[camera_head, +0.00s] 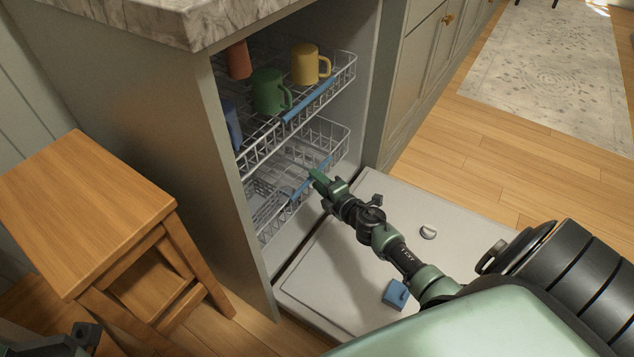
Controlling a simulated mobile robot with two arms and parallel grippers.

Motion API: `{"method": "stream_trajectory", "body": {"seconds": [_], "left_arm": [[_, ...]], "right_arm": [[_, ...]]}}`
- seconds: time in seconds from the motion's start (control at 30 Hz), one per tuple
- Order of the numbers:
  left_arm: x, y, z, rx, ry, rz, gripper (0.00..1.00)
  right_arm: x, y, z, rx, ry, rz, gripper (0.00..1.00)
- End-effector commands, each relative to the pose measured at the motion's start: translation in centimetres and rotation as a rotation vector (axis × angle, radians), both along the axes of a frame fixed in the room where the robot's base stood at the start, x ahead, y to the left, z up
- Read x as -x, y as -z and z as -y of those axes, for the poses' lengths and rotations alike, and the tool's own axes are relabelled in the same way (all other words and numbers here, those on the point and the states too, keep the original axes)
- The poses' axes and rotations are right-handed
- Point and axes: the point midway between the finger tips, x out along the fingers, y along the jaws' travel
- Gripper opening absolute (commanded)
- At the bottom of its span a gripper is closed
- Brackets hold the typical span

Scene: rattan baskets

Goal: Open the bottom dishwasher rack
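The bottom dishwasher rack (262,205) is a grey wire basket inside the dishwasher, with a blue handle strip (300,190) along its front. It sits within the cabinet opening. My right gripper (318,178) is at the right part of that blue strip, its fingertips touching or very near it; whether its fingers are open or shut is too small to tell. The dishwasher door (450,215) is folded down flat in front of the opening. My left gripper (80,340) shows only in part at the lower left corner, away from the rack.
The upper rack (330,92) holds a green mug (268,92), a yellow mug (305,64) and other cups. A blue block-like part (395,293) and a round cap (428,231) are on the door. A wooden stool (85,205) stands left. Wooden floor lies open at right.

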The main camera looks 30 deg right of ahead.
Motion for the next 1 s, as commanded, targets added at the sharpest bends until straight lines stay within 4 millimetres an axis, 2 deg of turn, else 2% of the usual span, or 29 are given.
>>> {"method": "stream_trajectory", "body": {"seconds": [0.3, 0.33, 0.43, 0.47, 1.0], "left_arm": [[-0.01, 0.12, 0.02, 0.0, 0.0, 0.0, 0.0], [-0.01, 0.12, 0.03, 0.0, 0.0, 0.0, 0.0], [-0.01, 0.12, 0.03, 0.0, 0.0, 0.0, 0.0], [-0.01, 0.12, 0.03, 0.0, 0.001, 0.0, 0.0], [-0.02, 0.12, 0.02, 0.0, 0.001, 0.0, 0.0]], "right_arm": [[-0.47, 0.09, -0.01, 0.0, -0.001, 0.0, 0.34], [-0.47, 0.09, -0.01, 0.0, -0.001, 0.0, 0.31], [-0.46, 0.08, -0.01, 0.0, -0.001, 0.0, 0.04], [-0.46, 0.08, -0.01, 0.0, -0.001, 0.0, 0.0], [-0.44, 0.11, -0.01, -0.001, -0.001, -0.001, 0.0]]}}
